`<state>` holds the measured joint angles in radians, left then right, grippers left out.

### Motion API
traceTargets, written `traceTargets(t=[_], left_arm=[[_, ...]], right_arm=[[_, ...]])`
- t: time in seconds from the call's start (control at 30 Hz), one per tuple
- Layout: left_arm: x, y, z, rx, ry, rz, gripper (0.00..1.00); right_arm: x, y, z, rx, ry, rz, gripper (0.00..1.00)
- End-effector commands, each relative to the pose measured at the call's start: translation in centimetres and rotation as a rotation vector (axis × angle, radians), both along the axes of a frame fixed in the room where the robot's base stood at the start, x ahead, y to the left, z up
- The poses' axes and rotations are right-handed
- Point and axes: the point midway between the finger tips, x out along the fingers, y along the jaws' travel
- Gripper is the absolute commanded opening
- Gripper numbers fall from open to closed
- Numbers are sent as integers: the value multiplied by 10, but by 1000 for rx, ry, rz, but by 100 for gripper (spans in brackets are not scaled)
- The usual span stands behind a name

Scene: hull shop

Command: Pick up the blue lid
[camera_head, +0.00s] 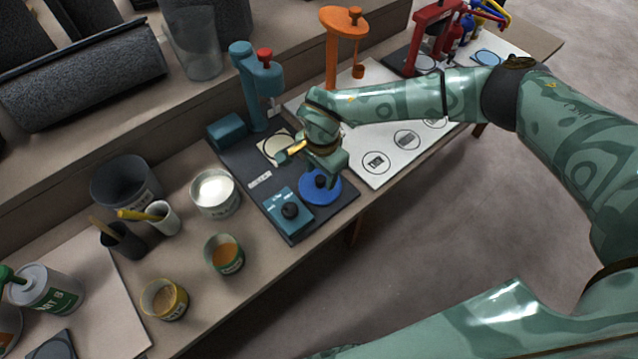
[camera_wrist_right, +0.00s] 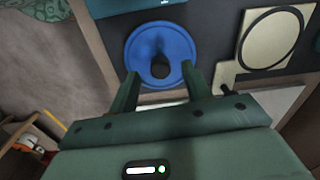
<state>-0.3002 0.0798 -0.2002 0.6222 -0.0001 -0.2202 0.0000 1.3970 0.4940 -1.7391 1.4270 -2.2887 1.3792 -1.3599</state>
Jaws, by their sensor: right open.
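The blue lid (camera_head: 330,194) is round with a raised knob in its middle. It lies flat on a dark board (camera_head: 340,214) near the bench's front edge, and it also shows in the right wrist view (camera_wrist_right: 140,45). My right gripper (camera_head: 322,176) is just above the lid and partly covers it in the head view. In the right wrist view its two fingers (camera_wrist_right: 163,88) are apart with nothing between them, and the lid shows beyond their tips. I cannot tell whether the fingers touch it. My left gripper is not in view.
A teal box with a dark knob (camera_head: 288,210) stands close to the lid's left. A teal press (camera_head: 262,85) stands behind. Open tins (camera_head: 215,192), cups and a white sheet with printed marks (camera_head: 385,140) share the bench. Open floor lies in front.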

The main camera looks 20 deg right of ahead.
Motion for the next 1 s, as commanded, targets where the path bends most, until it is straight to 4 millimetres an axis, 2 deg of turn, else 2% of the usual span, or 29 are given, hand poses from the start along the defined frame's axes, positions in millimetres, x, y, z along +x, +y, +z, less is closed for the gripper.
traceTargets(t=[0.03, 0.1, 0.3, 0.33, 0.4, 0.5, 0.83, 1.0], left_arm=[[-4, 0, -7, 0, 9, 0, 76], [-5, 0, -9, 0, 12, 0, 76], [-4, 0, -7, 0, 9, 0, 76], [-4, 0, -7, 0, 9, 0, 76], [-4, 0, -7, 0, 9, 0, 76], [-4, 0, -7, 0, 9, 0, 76], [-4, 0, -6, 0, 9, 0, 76], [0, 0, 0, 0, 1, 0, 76]], right_arm=[[0, 0, -15, 0, 5, -1, 49], [1, 0, -20, 0, 3, -2, 49], [1, 0, -17, 0, -1, -2, 49], [1, 0, -17, 0, -1, -2, 43], [1, 0, -17, -1, 0, -2, 24], [1, -1, -17, -1, 0, -3, 1], [1, -1, -15, 0, -1, -2, 1], [2, -1, 3, 0, -4, -1, 1]])
